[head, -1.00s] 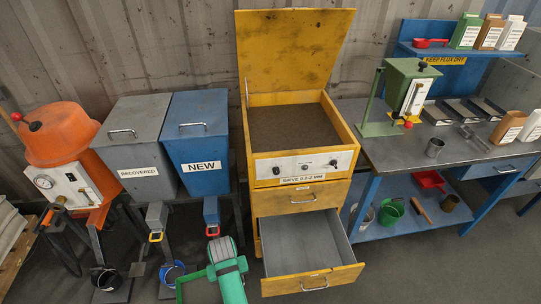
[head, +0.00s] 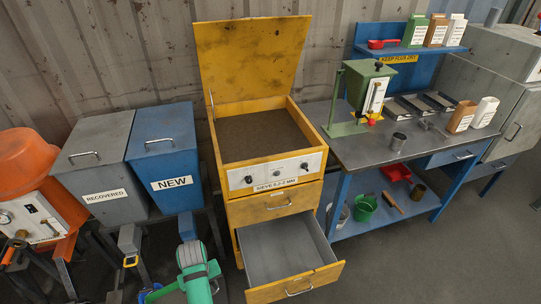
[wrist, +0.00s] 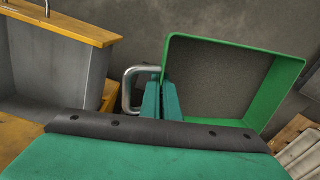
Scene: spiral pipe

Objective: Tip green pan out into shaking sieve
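The yellow sieve cabinet (head: 263,201) stands mid-view with its lid (head: 254,65) raised. Its top box shows a flat, dark brown screen (head: 260,137). My gripper (wrist: 160,98) appears closed on the metal loop handle (wrist: 129,88) of the green pan (wrist: 212,42); part of the handle is hidden by the fingers. The pan's inside is grey-brown, and I cannot tell its contents from its bottom. In the head view only a bit of green rim (head: 163,292) shows at the bottom edge, beside my green wrist. The pan is low, in front of the sieve and left of its open drawer.
The open grey drawer (head: 286,254) juts forward below the sieve; its yellow front (wrist: 70,22) is close in the wrist view. Blue NEW bin (head: 165,160) and grey RECOVERED bin (head: 95,165) stand left. A workbench (head: 375,150) stands right. Floor is clear at front right.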

